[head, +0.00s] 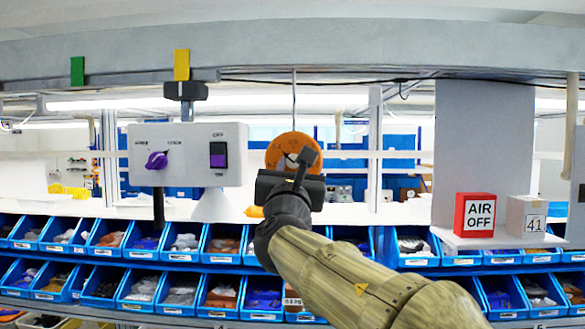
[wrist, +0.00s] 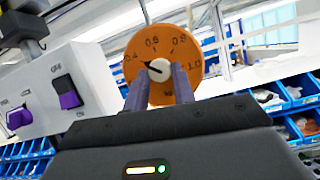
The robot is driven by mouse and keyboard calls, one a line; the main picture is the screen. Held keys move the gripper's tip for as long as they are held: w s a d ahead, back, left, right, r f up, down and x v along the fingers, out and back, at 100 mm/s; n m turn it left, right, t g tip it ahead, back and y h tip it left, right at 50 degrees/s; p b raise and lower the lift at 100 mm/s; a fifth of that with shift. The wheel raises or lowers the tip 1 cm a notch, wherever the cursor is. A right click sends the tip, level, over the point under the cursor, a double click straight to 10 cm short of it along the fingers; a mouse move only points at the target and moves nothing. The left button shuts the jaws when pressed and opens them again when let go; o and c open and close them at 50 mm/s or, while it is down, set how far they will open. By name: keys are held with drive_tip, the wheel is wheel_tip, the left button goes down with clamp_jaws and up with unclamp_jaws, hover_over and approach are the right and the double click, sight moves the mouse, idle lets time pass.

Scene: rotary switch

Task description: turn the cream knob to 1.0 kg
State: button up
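The round orange dial (head: 274,152) hangs in the middle of the head view. In the wrist view the dial (wrist: 193,50) shows marks including 0.4, 0.6 and 1.0. The cream knob (wrist: 158,68) is at its centre, and a black pointer on it points up and left, close to 0.4. My gripper (head: 301,160) is in front of the dial and hides part of it. In the wrist view the two fingers of my gripper (wrist: 160,80) stand apart, one at each lower side of the knob. I cannot tell whether they touch it.
A grey control box (head: 215,137) with a purple knob (head: 156,160) and a purple rocker switch (head: 218,155) is left of the dial. Rows of blue bins (head: 181,252) run below. A red AIR OFF sign (head: 475,214) stands on a shelf at the right.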

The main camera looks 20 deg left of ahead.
drive_tip(key=c, duration=0.3)
